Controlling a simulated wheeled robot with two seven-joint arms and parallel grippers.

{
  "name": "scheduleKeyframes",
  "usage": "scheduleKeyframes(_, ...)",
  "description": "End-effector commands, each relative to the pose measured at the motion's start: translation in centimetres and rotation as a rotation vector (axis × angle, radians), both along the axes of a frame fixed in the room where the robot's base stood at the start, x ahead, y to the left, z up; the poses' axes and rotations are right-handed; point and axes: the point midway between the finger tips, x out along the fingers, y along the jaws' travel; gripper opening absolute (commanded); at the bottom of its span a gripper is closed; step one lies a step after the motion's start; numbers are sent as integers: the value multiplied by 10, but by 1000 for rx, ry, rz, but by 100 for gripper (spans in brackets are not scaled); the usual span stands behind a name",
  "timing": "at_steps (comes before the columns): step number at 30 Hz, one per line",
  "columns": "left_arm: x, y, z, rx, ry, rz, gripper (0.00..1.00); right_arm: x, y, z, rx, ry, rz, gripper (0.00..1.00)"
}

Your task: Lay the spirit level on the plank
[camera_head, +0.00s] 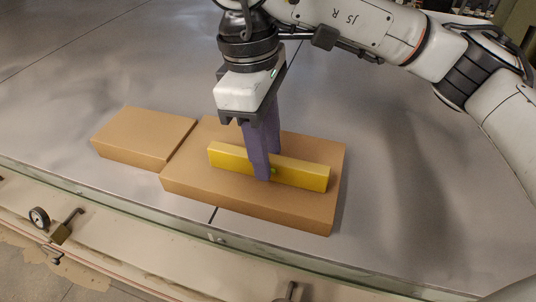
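The yellow spirit level (304,175) lies lengthwise over the larger tan block (240,200), which looks like the plank. It appears to rest on the top face, though I cannot rule out a small gap. My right gripper (267,166) reaches down from above with its purple fingers on either side of the level near its middle. It looks shut on the level, and the front finger hides part of it. My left gripper is not in view.
A smaller tan block (140,137) sits against the left side of the larger one. Both lie on a grey metal table (420,200) near its front edge. A dial gauge (39,217) and a handle are on the front below. The table is clear to the right.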

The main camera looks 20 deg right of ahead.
Motion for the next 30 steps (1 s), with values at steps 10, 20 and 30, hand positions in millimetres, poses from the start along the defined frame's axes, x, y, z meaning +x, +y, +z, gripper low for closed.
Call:
scheduleKeyframes(10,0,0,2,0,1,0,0,4,5,53,-2,-2,0,36)
scheduleKeyframes(20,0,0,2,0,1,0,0,4,6,57,-1,1,2,36)
scheduleKeyframes(30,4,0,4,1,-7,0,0,3,6,57,-1,1,2,36)
